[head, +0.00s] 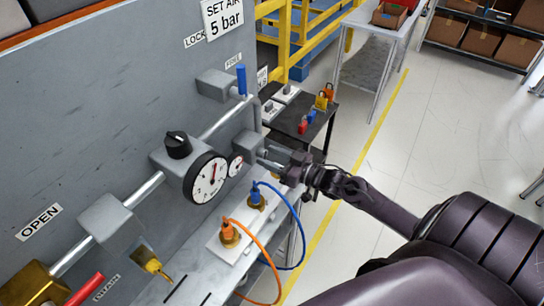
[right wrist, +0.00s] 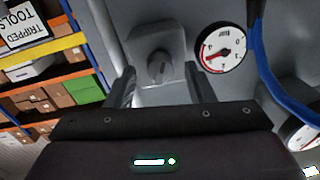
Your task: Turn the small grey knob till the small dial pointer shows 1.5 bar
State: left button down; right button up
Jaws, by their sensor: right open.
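The small grey knob (right wrist: 158,67) is on a light grey square block in the right wrist view. My right gripper (right wrist: 164,88) is open, with one finger to each side of the knob and no clear contact. In the head view the right gripper (head: 275,157) is at the end of the pipe row, and the knob cannot be made out there. The small dial (right wrist: 222,50) has a white face and dark rim; its pointer slants to lower left in the right wrist view, but the value is too small to read. It also shows in the head view (head: 236,165).
A large dial (head: 205,178) and black knob (head: 177,145) sit left of the small dial. A blue-handled valve (head: 241,80) is above. Orange (head: 265,245) and blue (head: 298,225) hoses loop below the gripper. Open floor lies to the right.

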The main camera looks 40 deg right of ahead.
jog(key=c, duration=1)
